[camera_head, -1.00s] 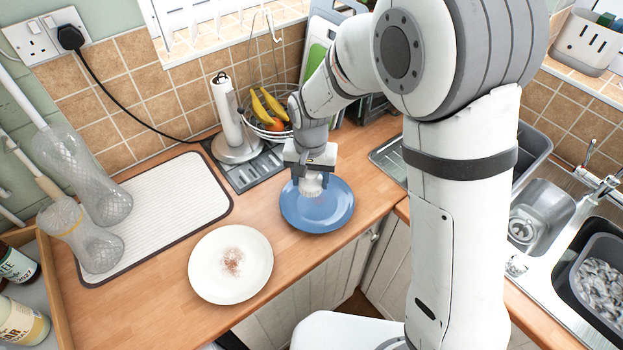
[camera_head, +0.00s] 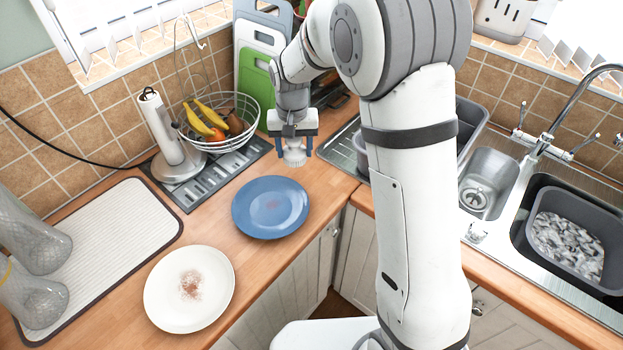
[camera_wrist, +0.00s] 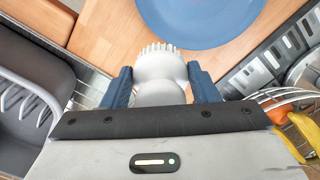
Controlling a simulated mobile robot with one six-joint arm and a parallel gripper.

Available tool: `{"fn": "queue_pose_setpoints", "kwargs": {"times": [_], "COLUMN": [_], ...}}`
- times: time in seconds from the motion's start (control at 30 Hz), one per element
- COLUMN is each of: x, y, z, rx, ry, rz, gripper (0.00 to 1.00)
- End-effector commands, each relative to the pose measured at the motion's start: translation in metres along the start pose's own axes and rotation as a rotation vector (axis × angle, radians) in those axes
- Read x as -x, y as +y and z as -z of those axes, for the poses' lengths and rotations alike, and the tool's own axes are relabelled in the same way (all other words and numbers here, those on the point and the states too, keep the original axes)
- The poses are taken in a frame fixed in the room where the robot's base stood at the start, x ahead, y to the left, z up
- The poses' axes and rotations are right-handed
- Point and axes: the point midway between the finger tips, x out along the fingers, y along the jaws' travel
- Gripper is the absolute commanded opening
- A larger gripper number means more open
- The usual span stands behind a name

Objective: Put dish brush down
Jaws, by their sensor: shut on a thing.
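The dish brush (camera_head: 294,152) is white with bristles at its lower end. My gripper (camera_head: 293,148) is shut on it and holds it bristles down above the wooden counter, behind and right of the blue plate. In the wrist view the brush (camera_wrist: 158,75) sits between the two blue fingers of my gripper (camera_wrist: 160,82), its bristles pointing toward the counter and the blue plate. Whether the bristles touch the counter is hard to tell; they look slightly above it.
A blue plate (camera_head: 270,207) and a white plate with brown crumbs (camera_head: 189,289) lie on the counter (camera_head: 225,228). A fruit basket (camera_head: 222,140) and chopping boards (camera_head: 255,90) stand behind. The sink (camera_head: 530,230) is at right. Bare counter lies right of the blue plate.

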Motion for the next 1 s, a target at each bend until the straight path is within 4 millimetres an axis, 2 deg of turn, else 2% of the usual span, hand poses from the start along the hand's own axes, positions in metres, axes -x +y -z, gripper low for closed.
{"fn": "queue_pose_setpoints", "kwargs": {"times": [0.03, 0.1, 0.2, 0.3, 0.6, 0.77, 1.0], "x": [-0.003, 0.000, 0.004, 0.001, -0.048, -0.060, -0.090], "y": [0.017, 0.034, 0.052, 0.060, 0.062, 0.062, 0.062], "z": [0.013, 0.025, 0.036, 0.041, 0.041, 0.042, 0.041], "rx": [-0.010, -0.012, -0.012, -0.010, -0.010, -0.010, -0.010], "ry": [0.002, 0.000, -0.001, -0.003, -0.006, -0.004, -0.004], "rz": [0.001, 0.000, 0.000, 0.000, 0.000, 0.000, 0.000], "gripper": [0.36, 0.36, 0.36, 0.36, 0.36, 0.36, 0.36]}}
